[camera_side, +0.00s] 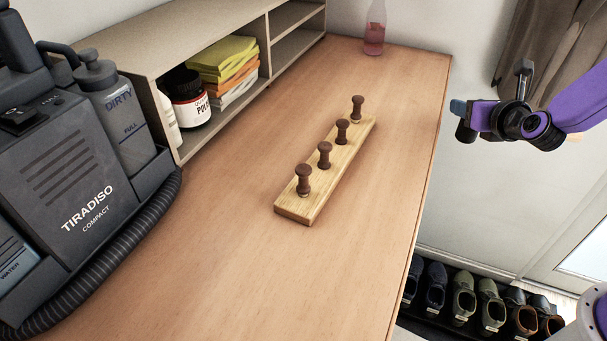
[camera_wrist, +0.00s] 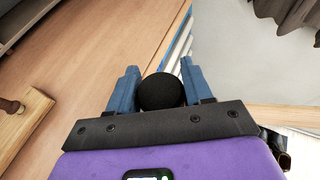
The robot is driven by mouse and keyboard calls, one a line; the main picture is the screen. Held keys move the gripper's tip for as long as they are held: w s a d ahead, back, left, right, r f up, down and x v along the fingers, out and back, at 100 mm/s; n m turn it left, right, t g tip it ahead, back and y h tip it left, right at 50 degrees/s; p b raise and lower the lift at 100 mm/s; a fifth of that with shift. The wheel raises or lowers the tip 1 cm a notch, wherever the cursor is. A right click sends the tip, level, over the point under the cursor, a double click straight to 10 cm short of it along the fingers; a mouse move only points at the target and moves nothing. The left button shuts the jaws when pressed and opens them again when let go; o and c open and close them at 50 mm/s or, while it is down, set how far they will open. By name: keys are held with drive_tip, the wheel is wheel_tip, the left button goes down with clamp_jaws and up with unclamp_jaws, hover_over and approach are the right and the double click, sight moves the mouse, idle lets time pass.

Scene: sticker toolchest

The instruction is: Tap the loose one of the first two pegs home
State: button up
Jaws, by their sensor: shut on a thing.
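A pale wooden board (camera_side: 290,208) lies on the table with several dark brown pegs upright in a row. The nearest peg (camera_side: 304,181) shows a pale band at its foot; the second peg (camera_side: 324,156) stands just behind it. The farthest peg (camera_side: 357,107) also looks rather tall. I cannot tell surely which peg is loose. My gripper (camera_side: 459,107) is in the air right of the table, well away from the pegs. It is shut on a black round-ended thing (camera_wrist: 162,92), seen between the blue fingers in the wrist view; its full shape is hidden.
A dark grey machine (camera_side: 70,190) with a ribbed hose stands at the left. A pink bottle (camera_side: 375,28) stands at the far end. The table around the board is clear.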

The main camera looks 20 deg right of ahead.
idle(0.4)
drive_tip(key=s+a+r, duration=0.1)
drive_tip(key=a+r, duration=0.3)
drive_tip(key=a, duration=0.8)
drive_tip(key=s+a+r, duration=0.2)
drive_tip(key=a+r, duration=0.2)
drive_tip(key=a, duration=0.9)
drive_tip(key=s+a+r, duration=0.2)
drive_tip(key=a+r, duration=0.2)
drive_tip(key=a, duration=0.9)
drive_tip(key=shift+s+a+r, duration=0.2)
drive_tip(key=shift+a+r, duration=0.05)
idle(0.5)
wheel_tip(320, 180, down, 5)
drive_tip(key=shift+r, duration=2.05)
